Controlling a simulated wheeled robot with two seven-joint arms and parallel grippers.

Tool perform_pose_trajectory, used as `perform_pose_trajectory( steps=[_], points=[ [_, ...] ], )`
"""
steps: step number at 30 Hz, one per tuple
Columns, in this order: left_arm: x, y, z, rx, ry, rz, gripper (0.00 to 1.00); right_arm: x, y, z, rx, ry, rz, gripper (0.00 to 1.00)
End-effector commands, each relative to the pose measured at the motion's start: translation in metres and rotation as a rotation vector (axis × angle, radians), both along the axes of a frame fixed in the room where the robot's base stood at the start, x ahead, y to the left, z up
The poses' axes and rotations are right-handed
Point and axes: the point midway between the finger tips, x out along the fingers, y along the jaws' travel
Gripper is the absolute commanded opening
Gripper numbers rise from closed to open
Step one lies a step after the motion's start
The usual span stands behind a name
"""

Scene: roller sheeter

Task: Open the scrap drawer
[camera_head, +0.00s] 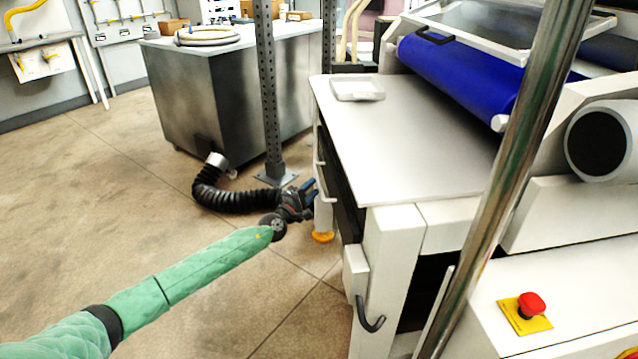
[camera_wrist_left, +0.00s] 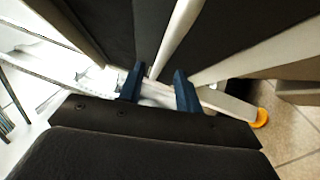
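The white sheeter (camera_head: 385,235) stands at the right, with a dark panel (camera_head: 342,187) low in its left side, under the worktop. I take this panel for the scrap drawer front; a pale handle (camera_head: 322,168) shows beside it. My left gripper (camera_head: 312,190) is at that side of the machine, close to the handle. In the left wrist view its two blue fingers (camera_wrist_left: 159,90) stand apart, facing dark panels and a pale bar (camera_wrist_left: 176,38). A pale part shows between the fingers, but I cannot tell whether they touch it. My right gripper is not in view.
A steel post (camera_head: 270,95) stands behind my left gripper, with a black hose (camera_head: 232,203) on the floor. A shiny metal pole (camera_head: 505,190) crosses the right foreground. A black hook (camera_head: 368,318) juts from the machine. The floor at left is clear.

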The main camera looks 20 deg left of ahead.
Motion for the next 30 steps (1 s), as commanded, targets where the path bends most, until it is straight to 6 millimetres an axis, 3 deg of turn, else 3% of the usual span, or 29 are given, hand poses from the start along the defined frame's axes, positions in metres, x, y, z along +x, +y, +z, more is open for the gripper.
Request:
perform_pose_trajectory(
  steps=[9,22,27,30],
  points=[
    [0.037,-0.013,0.005,-0.001,-0.001,0.0,0.34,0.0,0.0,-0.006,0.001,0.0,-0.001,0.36],
    [0.043,-0.015,0.006,-0.001,0.0,0.0,0.34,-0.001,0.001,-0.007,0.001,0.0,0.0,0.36],
    [0.043,-0.015,0.006,-0.002,0.001,0.0,0.01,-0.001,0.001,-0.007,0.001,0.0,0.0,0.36],
    [0.043,-0.015,0.006,-0.002,0.001,0.0,0.0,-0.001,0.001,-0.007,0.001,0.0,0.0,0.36]
  ],
)
